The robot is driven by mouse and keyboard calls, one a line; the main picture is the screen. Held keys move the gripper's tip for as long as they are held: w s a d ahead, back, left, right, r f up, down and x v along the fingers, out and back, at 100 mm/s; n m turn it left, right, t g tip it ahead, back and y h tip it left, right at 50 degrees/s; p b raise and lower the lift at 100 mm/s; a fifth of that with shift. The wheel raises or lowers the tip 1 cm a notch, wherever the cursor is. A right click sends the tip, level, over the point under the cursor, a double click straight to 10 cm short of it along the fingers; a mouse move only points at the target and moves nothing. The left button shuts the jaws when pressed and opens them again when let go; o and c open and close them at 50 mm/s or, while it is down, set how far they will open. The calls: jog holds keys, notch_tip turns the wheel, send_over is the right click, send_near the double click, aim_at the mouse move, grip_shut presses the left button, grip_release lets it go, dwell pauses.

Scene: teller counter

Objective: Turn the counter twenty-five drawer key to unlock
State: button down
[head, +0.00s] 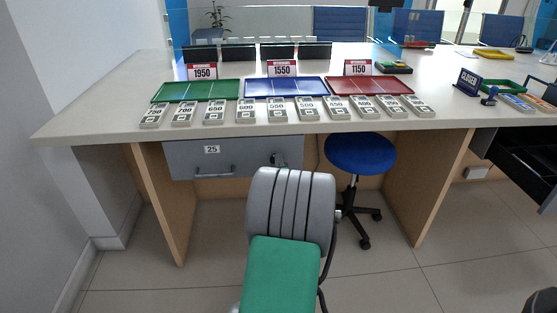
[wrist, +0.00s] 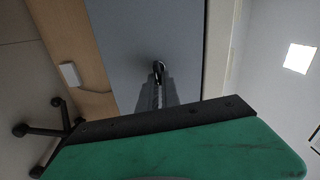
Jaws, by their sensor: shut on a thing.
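The grey drawer (head: 235,158) labelled 25 (head: 212,149) sits under the left part of the counter and looks closed. Its handle (head: 214,174) is at the left. The small dark key (wrist: 159,66) stands at the grey drawer face (wrist: 120,35) in the wrist view. My gripper (wrist: 159,80) is shut on the key, its narrow fingers reaching the face. I cannot tell the key's exact angle in the lock.
A blue stool (head: 360,153) stands right of my arm under the counter (head: 110,110). Several numbered boxes and green, blue and red trays lie on top. An open dark drawer (head: 520,165) is at far right. Floor left of my arm is clear.

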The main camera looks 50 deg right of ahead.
jog(key=shift+m, duration=0.6)
jog(key=c, duration=1.6)
grip_release()
jog(key=shift+o, duration=0.2)
jog(key=shift+p, duration=0.3)
jog(key=v, duration=0.7)
jog(key=shift+s+a, duration=0.25)
